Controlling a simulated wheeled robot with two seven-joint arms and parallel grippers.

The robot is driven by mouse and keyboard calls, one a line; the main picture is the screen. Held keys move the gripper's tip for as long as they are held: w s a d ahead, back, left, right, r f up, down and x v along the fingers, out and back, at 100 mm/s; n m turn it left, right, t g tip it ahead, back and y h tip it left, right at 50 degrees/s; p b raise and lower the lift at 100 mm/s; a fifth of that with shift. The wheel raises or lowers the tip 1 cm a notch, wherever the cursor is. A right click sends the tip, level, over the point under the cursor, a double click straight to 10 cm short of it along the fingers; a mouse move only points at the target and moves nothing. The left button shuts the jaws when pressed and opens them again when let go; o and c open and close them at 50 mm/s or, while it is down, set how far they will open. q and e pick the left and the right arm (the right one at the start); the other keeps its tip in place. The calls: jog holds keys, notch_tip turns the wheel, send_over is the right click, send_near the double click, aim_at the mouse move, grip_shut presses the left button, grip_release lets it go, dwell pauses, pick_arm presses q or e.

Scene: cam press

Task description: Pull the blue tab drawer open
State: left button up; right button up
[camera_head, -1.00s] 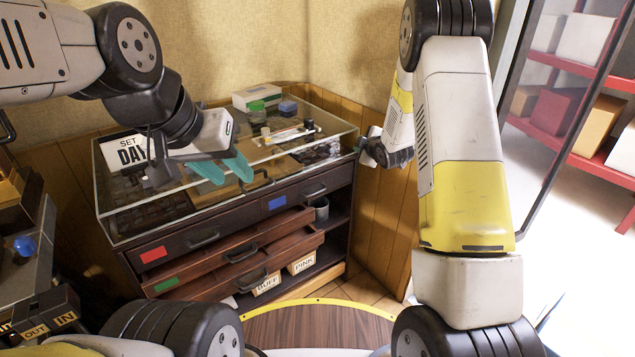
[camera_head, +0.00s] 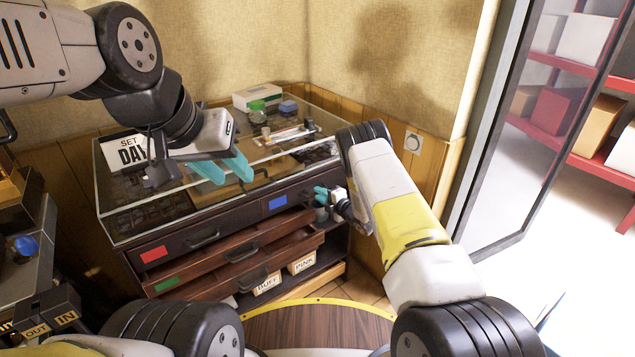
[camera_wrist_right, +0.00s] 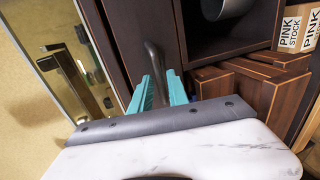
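The blue tab drawer is the upper right one in the dark cabinet; its blue tab (camera_head: 277,203) shows in the head view. Its front looks flush with the cabinet. In the wrist view its dark bar handle (camera_wrist_right: 154,62) stands just ahead of and between the teal fingertips. My right gripper (camera_head: 322,194) is at the drawer's right end; in the wrist view (camera_wrist_right: 160,88) its fingers are apart, and I cannot tell whether they touch the handle. My left gripper (camera_head: 224,170) is open and empty above the glass top.
The red-tab drawer (camera_head: 154,254) is beside it on the left. Below, drawers including the green-tab one (camera_head: 167,284) stick out. Bins labelled BUFF (camera_head: 267,284) and PINK (camera_head: 302,263) sit low. A glass case (camera_head: 180,215) tops the cabinet.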

jog(key=shift+x, duration=1.1)
jog(key=shift+c, duration=0.4)
grip_shut()
jog(key=shift+d, duration=0.1)
